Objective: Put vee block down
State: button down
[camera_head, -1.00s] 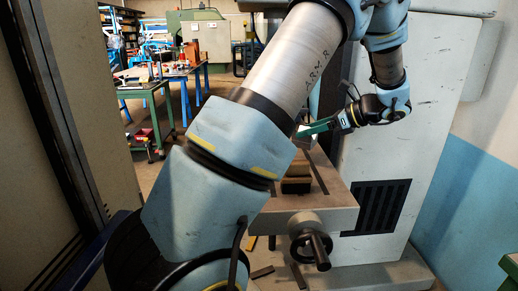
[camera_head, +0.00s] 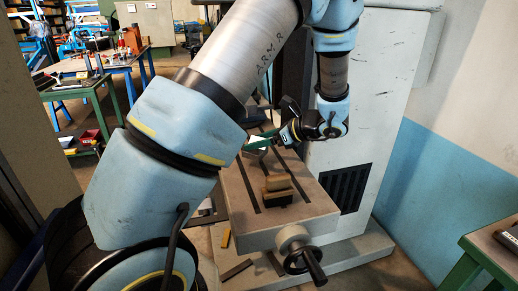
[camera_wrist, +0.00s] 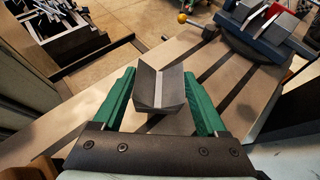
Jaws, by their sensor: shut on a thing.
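The vee block (camera_wrist: 160,88) is a dark grey block with a V-shaped groove. It sits between the green fingers of my gripper (camera_wrist: 160,100) in the wrist view, and the gripper is shut on it. In the head view my gripper (camera_head: 262,141) is over the far end of the slotted machine table (camera_head: 237,190), with the vee block (camera_head: 256,146) only partly visible under a green finger. The slotted table (camera_wrist: 95,68) lies below the block in the wrist view. I cannot tell whether the block touches it.
A brown-topped block on a dark base (camera_head: 278,190) stands on the table's near part. A blue vise-like fixture (camera_wrist: 265,25) is at the upper right in the wrist view. A handwheel (camera_head: 303,255) projects from the table's front. Bare table surrounds the slots.

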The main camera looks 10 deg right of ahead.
jog(key=shift+f+p, duration=0.35)
jog(key=shift+f, duration=1.2)
jog(key=shift+f, duration=0.15)
grip_release()
